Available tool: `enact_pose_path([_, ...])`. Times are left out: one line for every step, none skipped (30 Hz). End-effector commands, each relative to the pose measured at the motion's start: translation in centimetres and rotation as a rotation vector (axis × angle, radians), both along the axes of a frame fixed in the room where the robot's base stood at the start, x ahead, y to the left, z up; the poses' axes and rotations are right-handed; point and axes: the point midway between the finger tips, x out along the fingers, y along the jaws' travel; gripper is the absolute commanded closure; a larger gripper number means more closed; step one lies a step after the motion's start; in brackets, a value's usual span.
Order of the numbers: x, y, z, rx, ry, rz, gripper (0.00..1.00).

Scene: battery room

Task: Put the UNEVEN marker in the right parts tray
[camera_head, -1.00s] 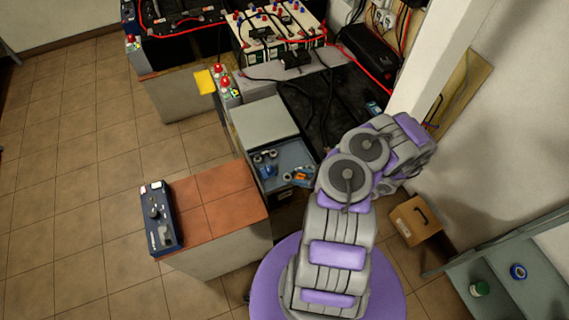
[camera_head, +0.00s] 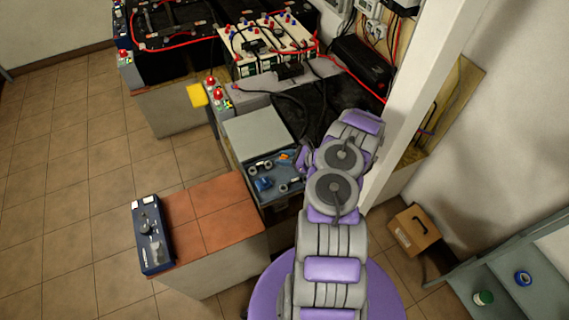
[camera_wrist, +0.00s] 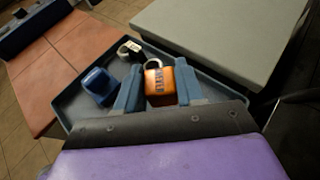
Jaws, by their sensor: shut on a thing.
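An orange padlock-shaped piece (camera_wrist: 159,85) with a dark printed label stands between the fingers of my gripper (camera_wrist: 159,90) in the wrist view, and the fingers are shut on it. The lettering is too small to read, so I cannot tell whether it is the UNEVEN marker. The orange piece also shows in the head view (camera_head: 285,157), over the blue-grey tray (camera_head: 262,199); my gripper there is at the tray's right side, partly hidden. I cannot tell the height of the piece above the tray floor. The tray also shows in the wrist view (camera_wrist: 213,92).
A blue piece (camera_wrist: 99,84) and a grey ring-like piece with a pale tag (camera_wrist: 129,48) lie in the tray. A grey box top (camera_head: 257,134) borders it behind. A tiled block (camera_head: 215,214) with a blue device (camera_head: 152,235) stands left. A grey shelf (camera_head: 520,299) is at right.

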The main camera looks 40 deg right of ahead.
Motion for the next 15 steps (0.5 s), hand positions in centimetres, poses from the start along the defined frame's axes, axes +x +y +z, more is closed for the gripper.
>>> enact_pose_path([0.2, -0.1, -0.6, 0.0, 0.0, 0.0, 0.91])
enact_pose_path([0.2, -0.2, -1.1, 0.001, 0.0, 0.0, 0.91])
enact_pose_path([0.1, -0.2, -1.8, 0.001, 0.0, 0.0, 0.91])
enact_pose_path([0.1, -0.2, -2.3, 0.002, 0.001, 0.0, 0.91])
enact_pose_path([0.1, -0.2, -2.8, 0.002, 0.001, 0.0, 0.91])
enact_pose_path([0.1, -0.2, -3.3, 0.002, 0.001, 0.0, 0.91])
enact_pose_path([0.1, -0.2, -3.6, 0.002, 0.0, 0.0, 0.91])
enact_pose_path([0.1, -0.2, -3.7, 0.002, 0.0, 0.0, 0.91])
enact_pose_path([0.1, -0.2, -3.7, 0.002, -0.001, 0.001, 0.91])
enact_pose_path([0.1, -0.2, -3.7, 0.001, -0.002, 0.0, 0.91])
enact_pose_path([0.1, -0.2, -3.6, 0.001, -0.002, 0.0, 0.91])
enact_pose_path([0.1, -0.1, -3.6, 0.001, -0.001, 0.0, 0.91])
enact_pose_path([0.1, -0.1, -3.6, 0.001, -0.001, 0.0, 0.91])
enact_pose_path([0.1, -0.1, -3.6, 0.0, -0.001, 0.0, 0.91])
enact_pose_path([0.1, -0.1, -3.6, -0.001, -0.001, -0.001, 0.91])
